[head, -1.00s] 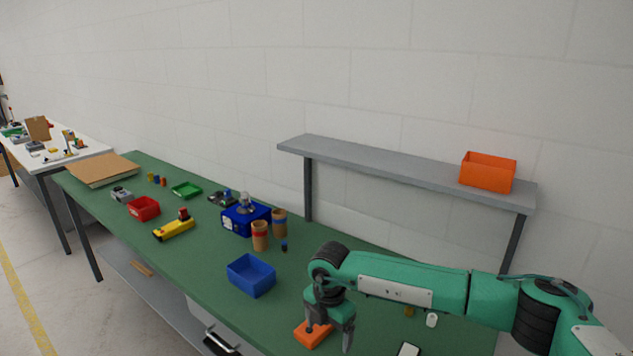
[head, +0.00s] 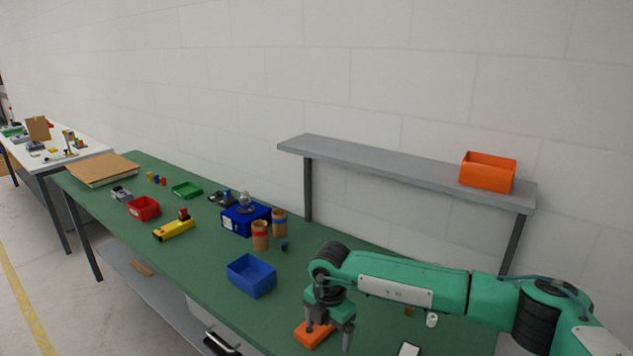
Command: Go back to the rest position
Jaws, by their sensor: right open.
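My right gripper (head: 329,335) is open and points down over the green worktable (head: 207,262) at its front part. My right arm comes in from the right, low over the table. My left gripper is not in view.
A blue bin (head: 252,277) stands left of the gripper. Behind it are two brown cylinders (head: 260,236) and a blue box (head: 240,219). A grey shelf (head: 400,169) holds an orange bin (head: 488,173). A white-topped item (head: 408,349) lies at the front right.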

